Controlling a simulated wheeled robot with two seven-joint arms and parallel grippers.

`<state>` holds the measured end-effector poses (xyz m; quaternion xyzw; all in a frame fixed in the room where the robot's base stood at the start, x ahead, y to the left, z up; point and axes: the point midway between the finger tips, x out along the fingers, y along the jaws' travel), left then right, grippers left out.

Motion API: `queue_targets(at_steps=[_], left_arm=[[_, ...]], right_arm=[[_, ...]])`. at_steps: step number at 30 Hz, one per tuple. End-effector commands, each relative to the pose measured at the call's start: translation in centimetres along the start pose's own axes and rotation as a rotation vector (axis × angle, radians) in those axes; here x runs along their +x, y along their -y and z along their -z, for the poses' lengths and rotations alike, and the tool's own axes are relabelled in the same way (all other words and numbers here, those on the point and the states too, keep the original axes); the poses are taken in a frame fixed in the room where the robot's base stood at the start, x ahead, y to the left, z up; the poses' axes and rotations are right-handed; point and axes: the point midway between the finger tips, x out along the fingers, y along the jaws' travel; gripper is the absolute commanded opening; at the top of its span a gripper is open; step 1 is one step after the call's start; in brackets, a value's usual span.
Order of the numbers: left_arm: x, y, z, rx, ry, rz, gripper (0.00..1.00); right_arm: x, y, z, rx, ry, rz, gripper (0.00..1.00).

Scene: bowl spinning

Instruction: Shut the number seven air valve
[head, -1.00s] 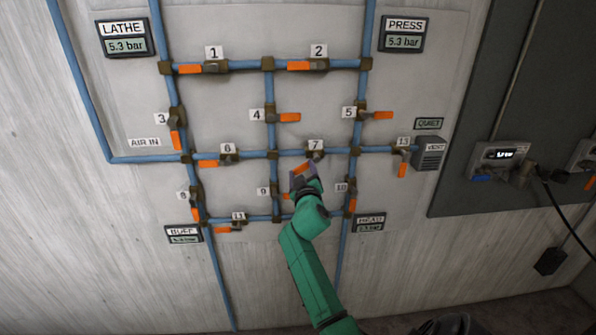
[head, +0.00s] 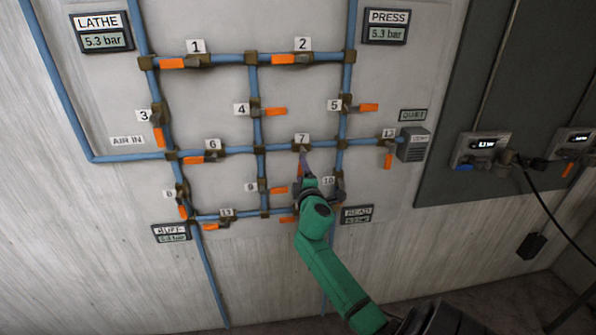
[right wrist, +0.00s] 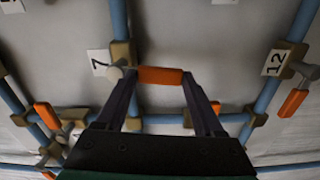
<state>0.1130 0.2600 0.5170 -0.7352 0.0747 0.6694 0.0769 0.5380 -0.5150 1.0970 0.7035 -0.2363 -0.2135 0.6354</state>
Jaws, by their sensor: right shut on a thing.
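Valve seven (head: 303,149) sits on a horizontal blue pipe in the head view, under its white number seven label (head: 302,139). The label also shows in the right wrist view (right wrist: 98,62). The valve's orange handle (right wrist: 160,76) lies between the two fingers of my right gripper (right wrist: 160,84), which is shut on it. The handle stands about square across its pipe, pointing down the wall in the head view. There my right gripper (head: 304,166) comes up from below and hides part of the handle. My left gripper is not in view.
Valves six (head: 205,158), nine (head: 272,189) and ten (head: 333,190) are close around my right arm. Valve twelve (right wrist: 293,88) shows in the right wrist view. The press display (head: 387,41) and lathe display (head: 102,40) both read 5.3 bar.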

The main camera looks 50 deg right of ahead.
Motion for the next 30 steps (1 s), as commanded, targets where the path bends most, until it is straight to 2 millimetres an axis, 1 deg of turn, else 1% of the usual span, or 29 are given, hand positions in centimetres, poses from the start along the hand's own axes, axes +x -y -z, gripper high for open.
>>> queue_targets(at_steps=[1,9,23,24,26,30], left_arm=[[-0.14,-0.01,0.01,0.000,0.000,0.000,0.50],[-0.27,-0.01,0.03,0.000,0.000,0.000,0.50],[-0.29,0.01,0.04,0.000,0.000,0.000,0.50],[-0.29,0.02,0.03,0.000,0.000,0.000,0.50],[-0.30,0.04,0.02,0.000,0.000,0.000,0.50],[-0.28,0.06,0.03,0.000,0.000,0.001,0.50]], right_arm=[[0.08,-0.57,-0.31,-0.024,0.004,-0.009,0.00],[0.10,-0.72,-0.76,-0.105,0.005,-0.011,0.00],[0.12,-0.93,-0.89,-0.125,0.007,-0.015,0.00],[0.12,-0.94,-0.90,-0.125,0.007,-0.016,0.77],[0.12,-0.92,-0.91,-0.124,0.007,-0.015,1.00],[0.08,-0.64,-0.82,-0.121,0.005,-0.010,1.00]])
